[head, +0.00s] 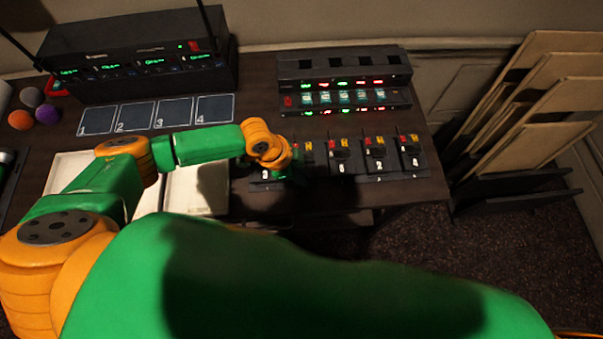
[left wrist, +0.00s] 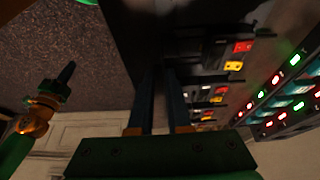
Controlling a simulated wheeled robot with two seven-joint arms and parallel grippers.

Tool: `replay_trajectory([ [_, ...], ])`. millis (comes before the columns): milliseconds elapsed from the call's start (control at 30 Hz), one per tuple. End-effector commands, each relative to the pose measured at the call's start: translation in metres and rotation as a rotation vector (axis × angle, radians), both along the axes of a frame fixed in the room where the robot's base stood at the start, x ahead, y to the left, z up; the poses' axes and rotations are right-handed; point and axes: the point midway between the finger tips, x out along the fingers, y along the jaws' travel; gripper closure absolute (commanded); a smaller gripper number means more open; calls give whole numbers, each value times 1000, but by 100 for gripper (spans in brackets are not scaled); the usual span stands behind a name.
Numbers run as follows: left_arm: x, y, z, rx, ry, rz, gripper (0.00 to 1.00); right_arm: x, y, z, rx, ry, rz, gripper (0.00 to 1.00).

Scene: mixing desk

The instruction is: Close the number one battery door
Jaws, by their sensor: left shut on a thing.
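A row of black battery units (head: 378,158) with red and yellow parts and white numbers lies along the desk's front right. I can read a 2 and a 4; the unit behind my left gripper has its number hidden, so I cannot tell if it is number one. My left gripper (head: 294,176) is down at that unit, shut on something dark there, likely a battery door. In the left wrist view its two fingers (left wrist: 160,80) reach against a dark surface; the held part is hidden. My right gripper (left wrist: 66,74) shows small at the left of that view.
A charger rack (head: 345,98) with red and green lights stands behind the battery row. A receiver box (head: 140,60) and numbered cards (head: 155,113) are at the back left. Pale trays (head: 197,190) lie under my left arm. Panels lean at the right.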

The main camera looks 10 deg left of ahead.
Motion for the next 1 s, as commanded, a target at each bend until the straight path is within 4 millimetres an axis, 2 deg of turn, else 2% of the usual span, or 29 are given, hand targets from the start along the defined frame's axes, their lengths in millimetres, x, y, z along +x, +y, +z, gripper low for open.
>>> replay_trajectory([
  [667, 3, 0, -1, -13, 33, 0, 100, 0, 0, -8, 0, 0, 0, 100],
  [867, 8, 2, -3, -35, 98, 2, 100, 0, 0, -24, 0, 0, 0, 100],
  [1000, 16, 3, -6, -66, 185, 3, 100, 0, 0, -47, 0, 0, 0, 100],
])
